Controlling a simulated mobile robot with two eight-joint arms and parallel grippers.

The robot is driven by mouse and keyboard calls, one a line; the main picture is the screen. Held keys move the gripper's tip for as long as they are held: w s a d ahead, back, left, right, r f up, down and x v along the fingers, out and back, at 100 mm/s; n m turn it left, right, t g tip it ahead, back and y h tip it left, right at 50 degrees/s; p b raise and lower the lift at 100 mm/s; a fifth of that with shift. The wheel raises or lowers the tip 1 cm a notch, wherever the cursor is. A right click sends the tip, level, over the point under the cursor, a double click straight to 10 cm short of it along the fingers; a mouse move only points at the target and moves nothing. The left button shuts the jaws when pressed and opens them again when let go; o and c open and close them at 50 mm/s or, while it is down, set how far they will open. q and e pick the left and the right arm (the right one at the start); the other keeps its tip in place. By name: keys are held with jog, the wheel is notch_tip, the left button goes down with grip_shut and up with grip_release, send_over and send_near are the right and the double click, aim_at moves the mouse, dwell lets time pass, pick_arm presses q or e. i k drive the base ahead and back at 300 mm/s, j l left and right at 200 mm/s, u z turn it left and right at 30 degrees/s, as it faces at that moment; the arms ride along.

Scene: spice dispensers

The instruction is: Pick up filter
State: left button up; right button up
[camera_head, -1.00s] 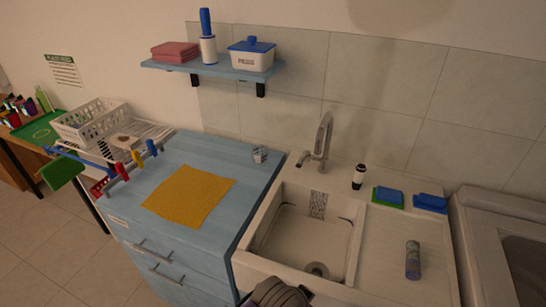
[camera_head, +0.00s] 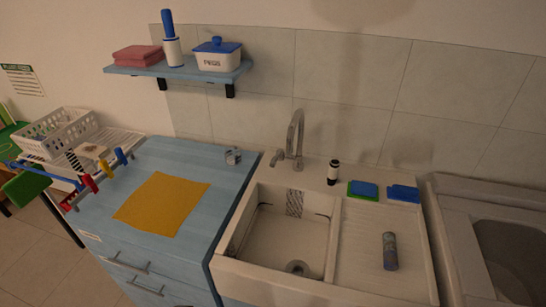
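A small round grey metal piece (camera_head: 297,268), which may be the filter, sits at the drain in the floor of the white sink (camera_head: 262,250). A small grey-white object (camera_head: 233,156) stands at the back right of the blue counter; I cannot tell whether it is a cup or a filter. Neither of my grippers is in view.
A yellow cloth (camera_head: 162,204) lies on the blue counter (camera_head: 196,162). The tap (camera_head: 296,135) rises behind the sink. A dark-capped bottle (camera_head: 333,172), sponges (camera_head: 363,190) and a grey can (camera_head: 390,251) are around the drainboard (camera_head: 365,235). A white dish rack (camera_head: 62,133) is at left.

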aim_at(390, 260)
jog(key=k+z, duration=0.25)
jog(key=k, duration=0.45)
jog(key=i+z, duration=0.1)
jog(key=z, duration=0.35)
jog(key=i+z, duration=0.15)
jog(key=z, duration=0.3)
jog(key=i+j+z, duration=0.1)
jog(key=z, duration=0.4)
jog(key=i+j, duration=0.1)
